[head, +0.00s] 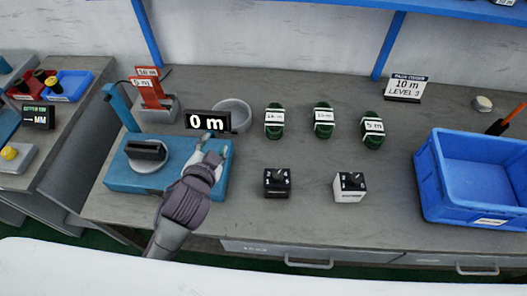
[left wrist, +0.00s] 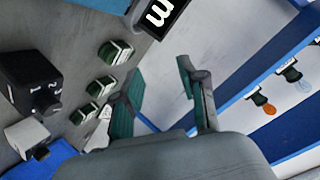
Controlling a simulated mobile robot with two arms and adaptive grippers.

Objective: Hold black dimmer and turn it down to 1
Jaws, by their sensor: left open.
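The black dimmer (head: 277,183) stands on the grey bench, with a knob and white markings on its top. It also shows at the left edge of the left wrist view (left wrist: 28,78), apart from the fingers. A white dimmer (head: 349,188) stands to its right; it shows in the left wrist view too (left wrist: 27,137). My left gripper (head: 209,148) is open and empty, above the right part of the blue device, to the left of the black dimmer and touching neither dimmer. The setting of the black knob is too small to read. My right gripper is out of view.
The blue device (head: 120,178) carries a black-topped round part. A "0 m" display (head: 208,120) and a grey bowl (head: 234,112) stand behind. Several green coils (head: 274,122) lie behind the dimmers. A blue crate (head: 430,190) is at right. Bench between the device and black dimmer is clear.

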